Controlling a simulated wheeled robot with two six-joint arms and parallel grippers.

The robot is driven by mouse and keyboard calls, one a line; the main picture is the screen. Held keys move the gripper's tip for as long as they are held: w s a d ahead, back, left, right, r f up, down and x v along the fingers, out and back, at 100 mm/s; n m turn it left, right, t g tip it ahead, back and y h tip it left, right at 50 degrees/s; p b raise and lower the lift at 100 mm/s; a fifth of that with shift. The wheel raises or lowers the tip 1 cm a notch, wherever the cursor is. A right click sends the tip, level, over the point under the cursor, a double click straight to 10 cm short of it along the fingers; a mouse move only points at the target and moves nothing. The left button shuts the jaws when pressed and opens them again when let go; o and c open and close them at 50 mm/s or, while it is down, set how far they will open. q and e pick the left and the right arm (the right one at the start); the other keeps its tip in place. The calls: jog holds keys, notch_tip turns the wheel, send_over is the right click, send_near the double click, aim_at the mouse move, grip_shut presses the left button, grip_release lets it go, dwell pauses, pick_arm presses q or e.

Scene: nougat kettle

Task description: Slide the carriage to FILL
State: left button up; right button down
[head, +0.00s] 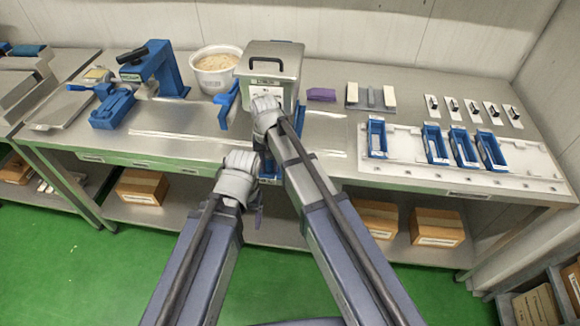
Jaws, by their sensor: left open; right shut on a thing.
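A steel box with a lid and a front label (270,62) stands at the back middle of the bench. My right gripper (266,103) is at its front face, shut on a part hidden behind the gripper. I cannot tell whether that part belongs to the carriage. A blue upright piece (229,106) stands at the box's left side, and a blue part (269,180) shows low at the bench's front edge, partly covered by my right arm. My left gripper (243,160) is open at the front edge, lower and left of the right one. No FILL mark is readable.
A white tub (216,70) and a blue press-like device (154,72) stand left of the box. A white board (404,145) with several blue frames lies to the right, below several small white plates. Bare steel bench (185,120) shows left of my grippers.

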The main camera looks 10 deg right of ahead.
jog(key=shift+w+a, duration=0.25)
jog(key=shift+a, duration=0.6)
jog(key=shift+w+a, duration=0.2)
jog(key=shift+a, duration=0.6)
jog(key=shift+w+a, duration=0.25)
jog(key=shift+a, duration=0.6)
jog(key=c, duration=0.6)
grip_release()
notch_tip(320, 180, up, 8)
jog(key=p, duration=0.8)
jog(key=shift+f, duration=0.1)
